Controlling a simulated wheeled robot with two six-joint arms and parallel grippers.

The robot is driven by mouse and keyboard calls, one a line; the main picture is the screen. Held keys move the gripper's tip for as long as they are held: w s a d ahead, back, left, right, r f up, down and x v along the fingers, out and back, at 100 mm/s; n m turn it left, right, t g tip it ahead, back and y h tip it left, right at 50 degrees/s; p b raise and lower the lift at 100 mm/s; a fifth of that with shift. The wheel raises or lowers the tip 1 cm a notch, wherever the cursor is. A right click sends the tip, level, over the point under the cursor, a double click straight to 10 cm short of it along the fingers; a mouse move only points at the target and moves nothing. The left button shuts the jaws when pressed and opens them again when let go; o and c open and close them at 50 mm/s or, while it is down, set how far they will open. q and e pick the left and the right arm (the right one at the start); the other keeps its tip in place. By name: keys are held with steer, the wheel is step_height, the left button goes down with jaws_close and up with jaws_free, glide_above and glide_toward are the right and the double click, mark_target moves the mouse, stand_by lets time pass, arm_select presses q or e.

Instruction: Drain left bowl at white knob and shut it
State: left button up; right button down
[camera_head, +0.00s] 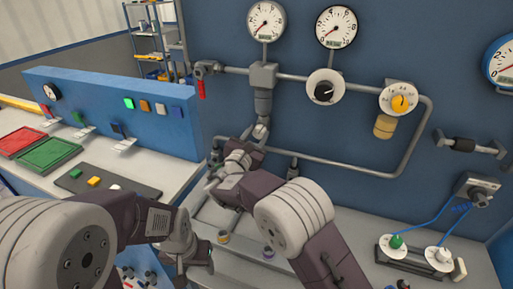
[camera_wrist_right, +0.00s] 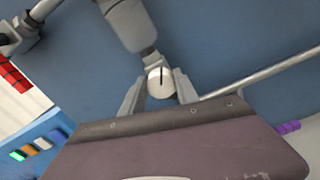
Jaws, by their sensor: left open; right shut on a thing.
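The left bowl (camera_head: 263,103) is a grey cylinder hanging under a grey block on the wall pipe. It also shows in the right wrist view (camera_wrist_right: 127,22). Below it is the small white knob (camera_wrist_right: 160,83) with a dark line across its face, running nearly upright in that view. My right gripper (camera_wrist_right: 159,92) is shut on the knob, one finger on each side. In the head view the right gripper (camera_head: 259,136) is partly hidden by its own wrist. My left gripper (camera_head: 194,262) is open and low over the bench, away from the bowl.
An amber bowl (camera_head: 384,126) hangs further right below a yellow knob (camera_head: 400,103). A red-handled valve (camera_head: 202,88) is on the pipe at left. A lower pipe (camera_head: 335,164) runs right of the gripper. Small cups (camera_head: 223,237) stand on the bench.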

steer(key=m+b, duration=0.3)
steer(key=b, duration=0.1)
steer(key=m+b, duration=0.3)
steer(key=b, duration=0.2)
steer(key=m+b, duration=0.3)
steer(key=b, duration=0.1)
steer(key=shift+d+f+b, duration=0.15)
steer(key=shift+f+b, duration=0.2)
steer(key=shift+f, duration=0.05)
steer(key=shift+r+m+b, duration=0.2)
steer(key=shift+m+b, duration=0.9)
steer(key=shift+b, duration=0.1)
steer(key=shift+r+m+b, duration=0.1)
steer(key=shift+m+b, duration=0.2)
steer(key=shift+m, duration=0.1)
steer(key=shift+w+r, duration=0.1)
steer(key=c, duration=1)
jaws_free()
steer(key=shift+o, duration=0.5)
steer(key=shift+w+f, duration=0.2)
steer(key=shift+w, duration=0.05)
steer(key=shift+s, duration=0.15)
